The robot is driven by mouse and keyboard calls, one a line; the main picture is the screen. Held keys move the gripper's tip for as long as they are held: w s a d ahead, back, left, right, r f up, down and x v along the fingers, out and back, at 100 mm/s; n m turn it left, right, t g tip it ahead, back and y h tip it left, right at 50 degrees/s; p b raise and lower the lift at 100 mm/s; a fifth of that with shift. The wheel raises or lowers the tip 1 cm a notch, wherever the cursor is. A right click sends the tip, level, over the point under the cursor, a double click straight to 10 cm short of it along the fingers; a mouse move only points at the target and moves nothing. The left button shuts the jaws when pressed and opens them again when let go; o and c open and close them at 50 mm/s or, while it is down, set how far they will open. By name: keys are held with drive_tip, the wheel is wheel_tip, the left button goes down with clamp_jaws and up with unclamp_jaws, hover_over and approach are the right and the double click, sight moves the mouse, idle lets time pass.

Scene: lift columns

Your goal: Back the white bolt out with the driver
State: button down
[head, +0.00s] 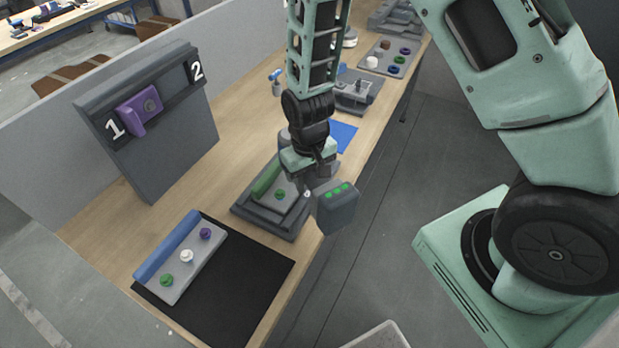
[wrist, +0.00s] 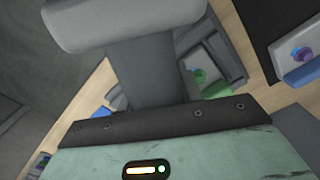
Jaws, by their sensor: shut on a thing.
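My gripper (head: 316,172) is shut on the driver (head: 337,208), a dark grey block with green dots. It holds the driver in the air at the table's right edge, beside the fixture with the green bar. In the wrist view the grey driver (wrist: 125,24) fills the top middle. The white bolt (head: 187,256) sits between a green bolt (head: 167,281) and a purple bolt (head: 205,234) on a grey plate with a blue bar (head: 166,246). The driver is well apart from the white bolt. The white bolt cannot be made out in the wrist view.
The plate lies on a black mat (head: 245,272). A grey fixture (head: 291,233) with a green bar (head: 266,178) and a green bolt is under my gripper. A board (head: 172,150) marked 1 and 2 carries a purple block (head: 138,112). Bare wood lies between mat and board.

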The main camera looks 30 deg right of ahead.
drive_tip(key=shift+w+r+p, duration=0.15)
drive_tip(key=shift+r+p, duration=0.35)
drive_tip(key=shift+p, duration=0.05)
idle(1.2)
drive_tip(key=shift+r, duration=0.15)
drive_tip(key=shift+r+p, duration=1.9)
drive_tip(key=shift+r, duration=0.5)
